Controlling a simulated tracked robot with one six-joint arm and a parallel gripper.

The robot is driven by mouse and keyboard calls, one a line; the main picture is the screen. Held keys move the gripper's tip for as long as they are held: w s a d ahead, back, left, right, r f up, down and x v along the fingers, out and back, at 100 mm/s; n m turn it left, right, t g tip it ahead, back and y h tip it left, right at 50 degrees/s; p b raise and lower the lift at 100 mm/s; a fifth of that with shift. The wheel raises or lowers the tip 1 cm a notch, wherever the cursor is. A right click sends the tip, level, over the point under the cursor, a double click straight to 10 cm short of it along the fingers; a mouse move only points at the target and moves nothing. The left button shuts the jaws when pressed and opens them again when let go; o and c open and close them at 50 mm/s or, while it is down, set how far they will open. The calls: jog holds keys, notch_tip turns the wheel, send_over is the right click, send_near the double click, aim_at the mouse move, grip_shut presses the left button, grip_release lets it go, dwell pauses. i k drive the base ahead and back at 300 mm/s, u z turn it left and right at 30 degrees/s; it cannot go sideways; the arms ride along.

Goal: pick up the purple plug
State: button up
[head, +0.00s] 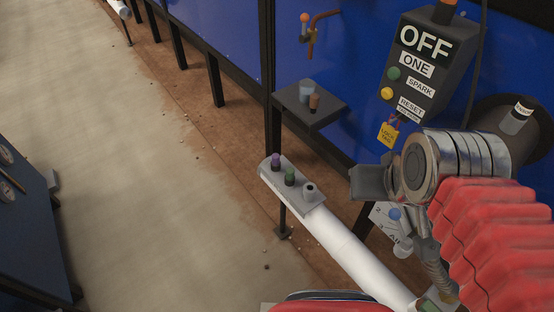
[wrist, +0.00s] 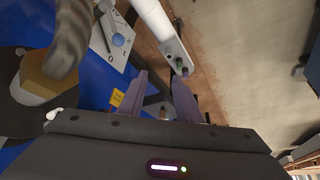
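The purple plug (head: 276,161) stands at the far left end of a small grey plate (head: 266,178) on a white pipe. A green plug (head: 290,177) stands beside it. In the wrist view the purple plug (wrist: 185,72) shows small, just past the tip of one finger, with the green plug (wrist: 179,62) next to it. My gripper (head: 368,182) is to the right of the plate in the head view, apart from the plugs. In the wrist view its two fingers (wrist: 158,79) are spread with nothing gripped between them.
A grey shelf (head: 322,101) with small cylinders juts from the blue wall. A control box (head: 414,62) marked OFF with a yellow tag (head: 387,134) hangs above my gripper. The white pipe (head: 345,250) slopes down right. The floor at left is open.

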aim_at(275, 157)
jog(key=u, duration=0.05)
jog(key=k, duration=0.6)
jog(key=u, duration=0.45)
jog(key=i, duration=0.65)
jog(key=u, duration=0.7)
jog(key=i, duration=1.45)
jog(key=z, duration=0.05)
